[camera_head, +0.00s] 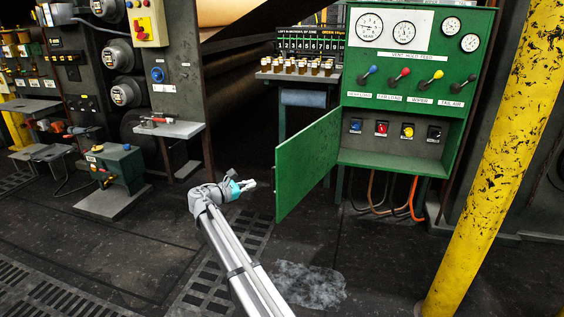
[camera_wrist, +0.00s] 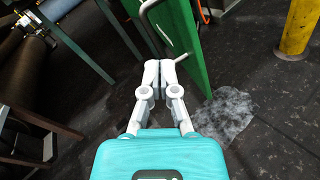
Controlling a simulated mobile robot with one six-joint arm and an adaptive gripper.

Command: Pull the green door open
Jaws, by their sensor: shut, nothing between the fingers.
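The green door (camera_head: 307,165) stands swung open from the green cabinet (camera_head: 409,163), out toward the left, and the compartment behind it is exposed. In the wrist view the door (camera_wrist: 194,60) shows nearly edge-on, with a grey bar handle (camera_wrist: 153,30) on its left face. My gripper (camera_head: 250,185) is left of the door's free edge in the head view. In the wrist view my gripper (camera_wrist: 159,70) is shut with its fingertips together, close to the lower end of the handle. I cannot tell whether they touch it. The handle does not show clearly in the head view.
A yellow post (camera_head: 493,165) stands right of the cabinet. Orange and dark hoses (camera_head: 415,200) hang below it. A shelf of small bottles (camera_head: 300,70) is behind the door. A green machine (camera_head: 115,168) sits on the floor at left. Floor around the arm is mostly clear.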

